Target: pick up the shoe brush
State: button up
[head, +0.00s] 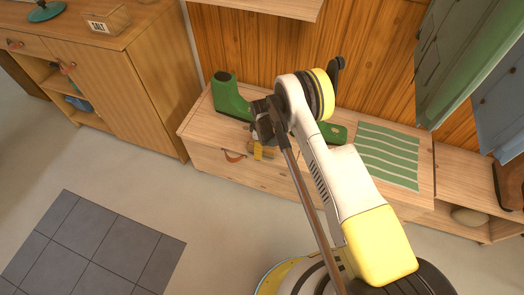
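My gripper (261,134) is over the front edge of the wooden bench (203,124), to the right of a green boot (232,94). It points down and is small and dark in the head view, and my arm covers part of the area around it. A small yellow-tan piece (259,152) shows right at the fingertips; I cannot tell whether it is the shoe brush or part of the gripper. No shoe brush can be made out for certain. Whether the fingers are open or shut does not show.
A second green piece (337,133) lies behind my arm, partly hidden. A green striped mat (388,154) covers the bench's right part. The drawer below has a leather pull (235,156). A wooden cabinet (135,85) stands left. Open floor lies in front, with a grey tiled mat (92,246).

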jog(key=c, duration=1.3)
jog(key=shift+r, duration=0.15)
notch_tip(320, 180, up, 5)
jog(key=p, duration=0.2)
jog(key=shift+d+f+p, duration=0.15)
jog(key=shift+f+p, duration=0.05)
jog(key=shift+p, duration=0.2)
jog(key=s+d+r+p, duration=0.3)
jog(key=d+r, duration=0.3)
jog(key=d, duration=0.5)
jog(key=shift+s+p, duration=0.15)
jog(key=shift+p, duration=0.3)
